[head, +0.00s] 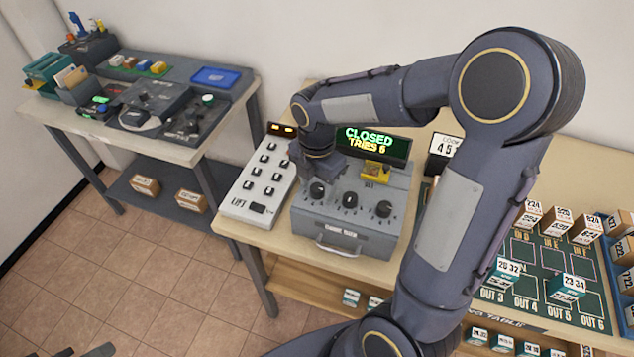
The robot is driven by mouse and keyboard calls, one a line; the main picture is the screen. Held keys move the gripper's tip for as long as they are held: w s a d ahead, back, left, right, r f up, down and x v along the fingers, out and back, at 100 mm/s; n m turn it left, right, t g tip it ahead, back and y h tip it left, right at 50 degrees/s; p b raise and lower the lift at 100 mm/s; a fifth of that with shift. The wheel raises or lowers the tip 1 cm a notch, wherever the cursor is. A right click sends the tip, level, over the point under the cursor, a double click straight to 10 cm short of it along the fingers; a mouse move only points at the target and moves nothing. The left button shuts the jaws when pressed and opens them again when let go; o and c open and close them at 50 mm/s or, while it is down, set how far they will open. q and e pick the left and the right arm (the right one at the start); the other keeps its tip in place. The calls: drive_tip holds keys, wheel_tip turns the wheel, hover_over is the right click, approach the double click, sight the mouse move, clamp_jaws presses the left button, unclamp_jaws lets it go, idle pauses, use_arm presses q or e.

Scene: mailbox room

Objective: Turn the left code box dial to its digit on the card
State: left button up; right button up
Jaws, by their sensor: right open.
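The grey code box (345,235) stands on the middle table with three black dials on its sloped top: the left dial (317,190), the middle dial (350,199) and the right dial (384,209). Its display (372,143) reads CLOSED, TRIES 6. My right gripper (316,178) points down at the left dial, open; whether its fingers touch the dial cannot be told. The code card (441,150) stands behind, showing 4 and 5; my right arm hides the rest. Dark tips at the bottom left edge may be my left gripper (88,351).
A white keypad panel (258,185) marked LIFT stands left of the code box. A yellow piece (376,168) sits at the box's back. A green sorting board (545,275) with small boxes lies right. A side table (150,140) stands left, with open floor between.

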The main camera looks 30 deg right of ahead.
drive_tip(key=shift+f, duration=0.1)
drive_tip(key=c, duration=1)
drive_tip(key=shift+m, duration=0.3)
drive_tip(key=m, duration=0.8)
drive_tip(key=shift+b, duration=0.3)
drive_tip(key=m, duration=0.3)
drive_tip(key=shift+m, duration=2.1)
drive_tip(key=shift+b, duration=0.3)
